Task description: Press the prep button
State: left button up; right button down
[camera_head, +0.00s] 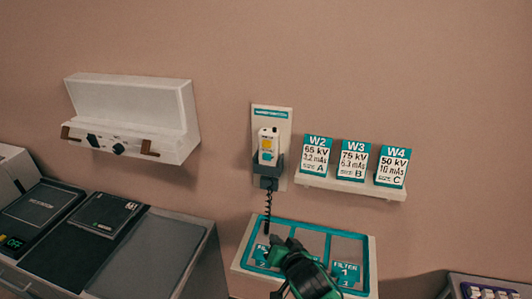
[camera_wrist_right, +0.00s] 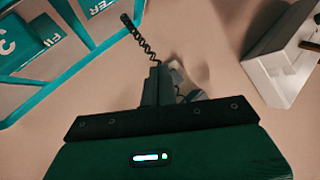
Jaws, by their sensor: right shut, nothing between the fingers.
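A white hand switch (camera_head: 268,146) with a yellow-orange button and a teal button hangs upright in a dark holder on a wall plate (camera_head: 285,115). Which button is prep cannot be read. A black coiled cord (camera_head: 267,212) hangs below it and also shows in the right wrist view (camera_wrist_right: 141,38). My right gripper (camera_head: 283,243), green and black, is below the hand switch, over the teal-framed tray, apart from the switch. Its fingers (camera_wrist_right: 157,82) are shut and empty. In the right wrist view the hand switch is mostly hidden behind them. My left gripper is not in view.
The teal-framed tray (camera_head: 243,250) holds labelled filter pieces. A shelf (camera_head: 345,186) carries cards W2, W3 and W4. A white box (camera_head: 133,110) with knobs is on the wall at left. A grey console (camera_head: 165,255) stands below it. The wall above is clear.

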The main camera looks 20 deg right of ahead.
aim_at(267, 144)
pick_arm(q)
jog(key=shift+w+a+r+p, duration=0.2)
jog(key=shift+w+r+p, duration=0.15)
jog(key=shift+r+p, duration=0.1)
pick_arm(e)
jog(key=w+a+r+m+t+y, duration=0.1)
jog(key=w+r+t, duration=0.1)
jog(key=r, duration=0.8)
jog(key=w+a+r+m+t+y, duration=0.1)
jog(key=w+a+r+m+t, duration=0.1)
jog(key=r, duration=0.8)
jog(key=shift+w+a+r+m+t+y, duration=0.35)
jog(key=shift+w+t, duration=0.5)
jog(key=shift+t, duration=0.35)
jog(key=shift+d, duration=0.1)
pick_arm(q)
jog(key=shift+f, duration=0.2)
pick_arm(e)
jog(key=w+d, duration=0.5)
jog(key=w, duration=0.2)
jog(key=shift+w, duration=0.2)
jog(key=shift+w, duration=0.1)
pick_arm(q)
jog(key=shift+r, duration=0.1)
pick_arm(e)
jog(key=shift+w+d, duration=0.2)
jog(key=shift+w, duration=0.05)
